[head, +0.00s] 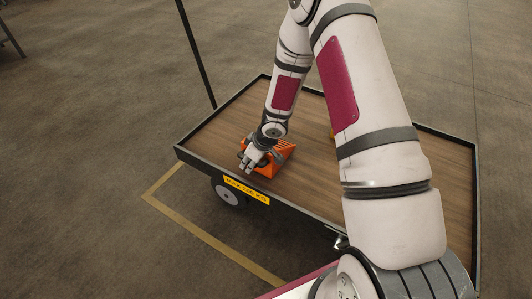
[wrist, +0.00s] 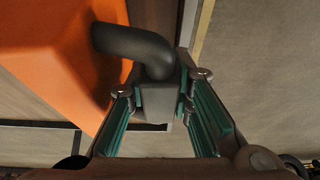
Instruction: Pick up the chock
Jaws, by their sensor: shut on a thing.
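The chock is an orange wedge (head: 271,160) on the wooden bed of a cart, near the cart's left front corner. In the wrist view its orange body (wrist: 65,55) fills the upper left, and a dark curved handle (wrist: 140,45) sticks out from it. My gripper (head: 247,163) is at the chock's left side. In the wrist view my gripper (wrist: 160,100) has its two green-padded fingers closed around the grey end of the handle. I cannot tell whether the chock is touching the bed.
The cart bed (head: 225,125) has a raised dark rim and a yellow weight label (head: 246,190) on its front side. A small yellow thing (head: 331,133) shows partly behind my arm. A black pole (head: 197,55) rises at the cart's left. Yellow tape marks the floor.

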